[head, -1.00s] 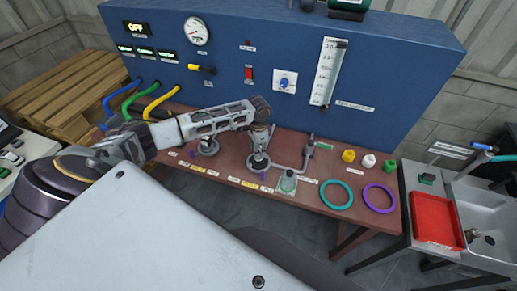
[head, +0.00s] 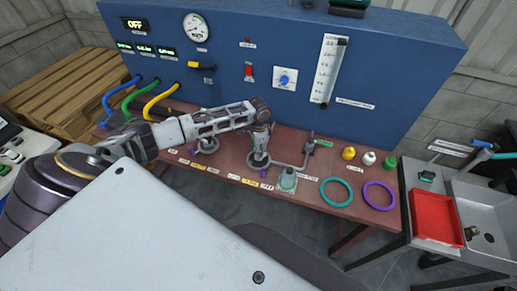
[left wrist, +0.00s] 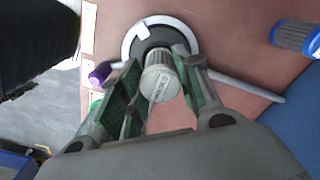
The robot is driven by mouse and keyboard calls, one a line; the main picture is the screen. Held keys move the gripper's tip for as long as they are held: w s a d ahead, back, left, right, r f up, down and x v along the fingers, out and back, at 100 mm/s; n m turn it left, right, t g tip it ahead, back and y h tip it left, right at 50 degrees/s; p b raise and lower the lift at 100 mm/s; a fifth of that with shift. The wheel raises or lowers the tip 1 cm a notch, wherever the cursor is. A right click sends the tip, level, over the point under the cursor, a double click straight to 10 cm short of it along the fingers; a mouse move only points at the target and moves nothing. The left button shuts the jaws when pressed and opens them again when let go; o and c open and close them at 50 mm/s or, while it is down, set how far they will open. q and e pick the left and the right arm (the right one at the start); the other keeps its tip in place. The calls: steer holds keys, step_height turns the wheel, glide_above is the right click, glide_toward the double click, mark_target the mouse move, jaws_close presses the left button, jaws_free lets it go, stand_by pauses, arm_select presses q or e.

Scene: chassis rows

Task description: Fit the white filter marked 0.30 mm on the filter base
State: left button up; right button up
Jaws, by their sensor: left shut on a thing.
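My left gripper (head: 262,140) is over the red-brown bench, pointing down at a round grey base (head: 257,161). In the left wrist view, its two green-padded fingers (left wrist: 160,82) are shut on a pale cylindrical filter (left wrist: 160,84) with a ribbed side and a white label. The label is too small to read. The filter stands over the dark centre of the round filter base (left wrist: 133,42), which has a pale rim. I cannot tell whether the filter touches the base. My right gripper is not in view.
A blue ribbed cylinder (left wrist: 297,36) and a purple part (left wrist: 100,74) lie close by. Teal (head: 336,192) and purple (head: 379,196) rings are further right on the bench. The blue panel (head: 290,50) rises behind. A red tray (head: 436,219) is by the sink.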

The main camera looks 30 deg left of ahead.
arm_select(q)
steer(key=shift+f, duration=0.1)
steer(key=o, duration=1.1)
steer(key=shift+r, duration=5.95)
